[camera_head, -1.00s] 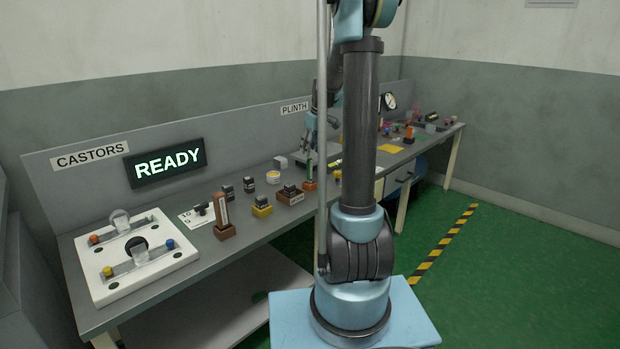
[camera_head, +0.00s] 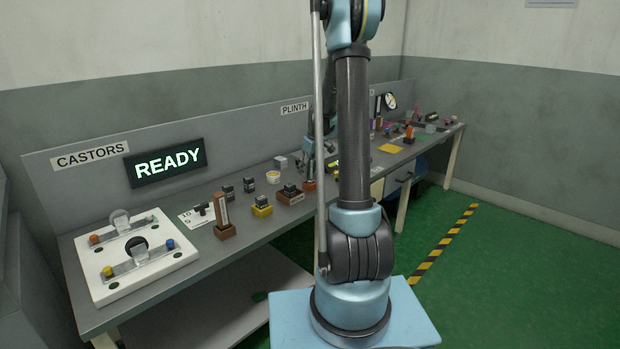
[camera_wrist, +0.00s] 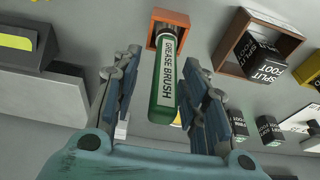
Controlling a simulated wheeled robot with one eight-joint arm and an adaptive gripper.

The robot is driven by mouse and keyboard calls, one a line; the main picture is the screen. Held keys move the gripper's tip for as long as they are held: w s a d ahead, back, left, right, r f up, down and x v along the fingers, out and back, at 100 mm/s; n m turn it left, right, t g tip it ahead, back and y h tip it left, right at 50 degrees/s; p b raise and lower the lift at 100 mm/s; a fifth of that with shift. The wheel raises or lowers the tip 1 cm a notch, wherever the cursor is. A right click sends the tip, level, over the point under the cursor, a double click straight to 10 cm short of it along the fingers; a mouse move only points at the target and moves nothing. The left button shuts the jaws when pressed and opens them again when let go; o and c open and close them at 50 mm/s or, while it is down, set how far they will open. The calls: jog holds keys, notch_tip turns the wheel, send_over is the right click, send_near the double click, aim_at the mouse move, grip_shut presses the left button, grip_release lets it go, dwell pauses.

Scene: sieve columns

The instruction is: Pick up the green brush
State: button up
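The green brush (camera_wrist: 165,92) has a white label reading "GREASE BRUSH". It stands in an orange holder (camera_wrist: 181,18) in the wrist view. My gripper (camera_wrist: 162,58) is open, with one finger on each side of the brush. A gap shows at the left finger; the right finger is very close to the brush, and I cannot tell if it touches. In the head view the orange holder (camera_head: 310,185) shows on the bench under my gripper, and the brush itself is mostly hidden there by my gripper and arm.
A brown tray with a black "SPLIT FOOT" block (camera_wrist: 262,57) stands right of the brush in the wrist view. More black blocks (camera_wrist: 269,130) lie nearby. In the head view, a white board (camera_head: 185,263) is at the bench's left end, below a READY sign (camera_head: 165,162).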

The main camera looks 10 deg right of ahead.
jog(key=shift+c, duration=0.2)
grip_shut()
notch_tip(320, 180, up, 10)
dwell(0.7)
